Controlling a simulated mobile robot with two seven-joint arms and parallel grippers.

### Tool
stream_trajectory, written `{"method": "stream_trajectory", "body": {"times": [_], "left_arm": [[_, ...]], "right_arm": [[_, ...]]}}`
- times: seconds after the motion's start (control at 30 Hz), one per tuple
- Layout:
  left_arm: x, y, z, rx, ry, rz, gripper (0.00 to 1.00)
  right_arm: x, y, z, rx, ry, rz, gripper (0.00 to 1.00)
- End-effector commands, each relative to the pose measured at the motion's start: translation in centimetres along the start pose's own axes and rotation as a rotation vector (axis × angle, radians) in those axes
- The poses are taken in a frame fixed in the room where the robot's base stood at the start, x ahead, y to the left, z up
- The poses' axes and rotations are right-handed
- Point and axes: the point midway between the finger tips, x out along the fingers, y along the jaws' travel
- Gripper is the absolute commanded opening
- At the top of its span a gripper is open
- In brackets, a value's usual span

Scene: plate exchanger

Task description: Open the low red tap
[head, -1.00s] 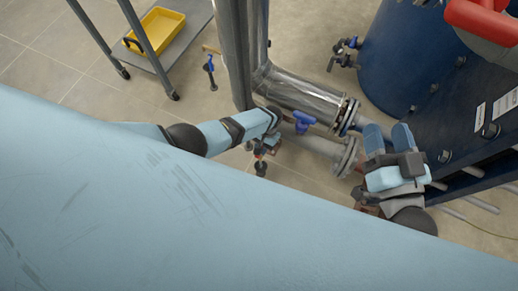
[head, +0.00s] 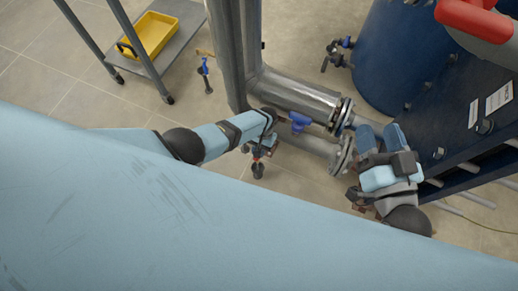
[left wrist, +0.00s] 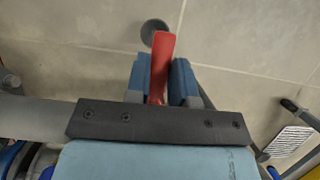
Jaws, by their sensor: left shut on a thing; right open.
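The low red tap shows in the left wrist view as a red lever handle (left wrist: 160,65) between the two blue-grey fingers of my left gripper (left wrist: 164,75). The gripper is shut on this handle. In the head view my left gripper (head: 262,148) is low beside the pipes, and my forearm partly covers it. Only small reddish bits show there, so the tap's body is hidden. My right gripper (head: 380,138) is open and empty, in front of the flanged pipe ends and beside the dark blue exchanger.
A blue-handled valve (head: 299,121) sits on the metal pipes (head: 290,93) just right of my left gripper. A trolley with a yellow tray (head: 155,35) stands at upper left.

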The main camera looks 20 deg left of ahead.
Motion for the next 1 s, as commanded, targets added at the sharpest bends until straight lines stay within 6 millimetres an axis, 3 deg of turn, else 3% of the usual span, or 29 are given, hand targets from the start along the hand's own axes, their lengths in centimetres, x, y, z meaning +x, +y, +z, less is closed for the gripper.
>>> {"method": "stream_trajectory", "body": {"times": [0.07,0.1,0.2,0.47,0.6,0.7,1.0], "left_arm": [[-0.5,0.2,-0.4,-0.001,0.013,0.004,0.00],[-0.5,0.2,-0.4,-0.001,0.012,0.004,0.29],[-0.4,0.2,-0.3,0.000,0.009,0.003,0.48],[-0.2,0.1,-0.1,0.000,0.004,0.001,0.48],[-1.4,0.1,0.0,0.000,0.004,0.001,0.48],[-3.2,0.1,0.1,0.000,0.005,0.001,0.48],[-10.1,0.1,0.0,0.000,0.006,0.002,0.48]], "right_arm": [[0.0,0.0,0.0,-0.001,-0.001,-0.001,0.52],[0.0,0.0,0.0,-0.002,-0.001,-0.001,0.52],[0.0,0.0,0.0,-0.004,-0.001,-0.002,0.52],[0.1,0.1,-0.2,-0.009,0.003,-0.005,0.52],[0.2,0.1,-0.6,-0.017,-0.015,-0.001,0.52],[-0.6,1.0,2.0,-0.013,-0.128,0.044,0.52],[-3.6,3.7,7.0,-0.047,-0.420,0.140,0.52]]}}
